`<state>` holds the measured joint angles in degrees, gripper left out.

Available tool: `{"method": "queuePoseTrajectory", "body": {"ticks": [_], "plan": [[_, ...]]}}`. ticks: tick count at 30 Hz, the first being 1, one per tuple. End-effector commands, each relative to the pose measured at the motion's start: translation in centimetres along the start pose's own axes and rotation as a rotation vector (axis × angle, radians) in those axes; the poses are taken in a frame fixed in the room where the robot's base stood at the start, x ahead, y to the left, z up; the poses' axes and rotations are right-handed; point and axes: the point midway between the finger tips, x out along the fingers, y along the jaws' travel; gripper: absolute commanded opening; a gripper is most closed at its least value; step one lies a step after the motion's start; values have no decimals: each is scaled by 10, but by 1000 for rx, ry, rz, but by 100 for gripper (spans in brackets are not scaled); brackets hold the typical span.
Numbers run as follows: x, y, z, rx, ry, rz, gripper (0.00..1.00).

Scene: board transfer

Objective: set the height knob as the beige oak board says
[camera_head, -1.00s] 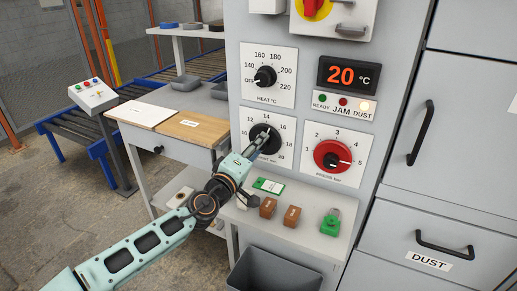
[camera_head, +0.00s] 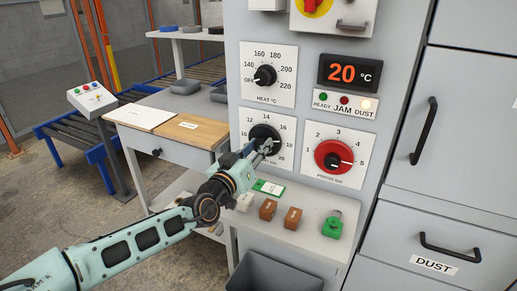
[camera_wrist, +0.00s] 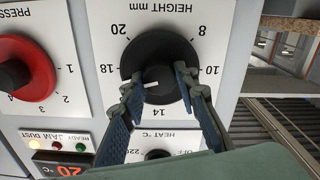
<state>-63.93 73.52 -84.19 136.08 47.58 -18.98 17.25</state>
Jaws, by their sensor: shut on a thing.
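The height knob (camera_head: 263,134) is a large black dial on a white plate on the grey cabinet front. In the wrist view the knob (camera_wrist: 150,50) shows between my fingers, with its scale upside down. A white pointer mark shows near its middle, angled toward the lower left; its exact reading is unclear. My gripper (camera_head: 267,148) is shut on the knob's central grip, with one finger (camera_wrist: 131,95) on each side. The beige oak board (camera_head: 188,131) lies on the workbench left of the cabinet; its white label is too small to read.
The black heat knob (camera_head: 265,76) is above and the red press knob (camera_head: 333,157) is to the right. The display (camera_head: 347,74) reads 20 °C, with the dust lamp lit. Brown blocks (camera_head: 268,209) and a green-based item (camera_head: 332,226) stand on the shelf below.

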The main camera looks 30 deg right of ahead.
Motion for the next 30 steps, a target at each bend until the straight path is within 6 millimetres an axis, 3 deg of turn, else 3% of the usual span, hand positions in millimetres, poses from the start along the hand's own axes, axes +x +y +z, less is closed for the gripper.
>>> {"method": "queuePoseTrajectory", "body": {"ticks": [13, 30], "plan": [[0, 0, 1, 242, -1, -1, 4], [0, 1, 0, 282, -1, 0, 4]]}}
